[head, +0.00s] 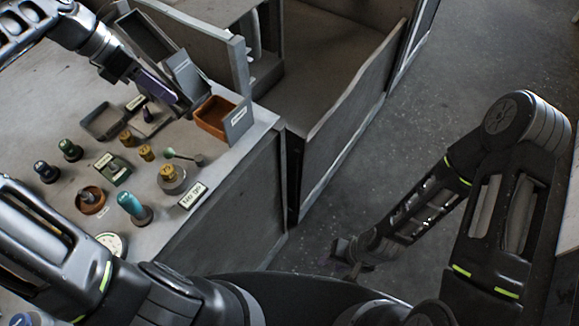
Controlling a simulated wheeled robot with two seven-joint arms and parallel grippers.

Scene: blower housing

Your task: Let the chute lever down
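A small lever (183,156) with a green ball end lies nearly flat near the front of the counter; I cannot tell whether it is the chute lever. My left gripper (168,98) is over the counter, above and behind the small lever, close to a grey upright panel (187,76). Its fingertips are small and dark against the things behind, so I cannot tell whether it is open or shut. My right gripper (346,254) hangs low over the floor, away from the counter. Its fingers are too small and dark to read.
The counter (225,170) holds several coloured knobs, an orange-brown tray (213,117), a grey tray (104,121), and a label plate (192,195). A grey-walled bin (345,95) stands behind the counter's right end. The floor (480,60) on the right is clear.

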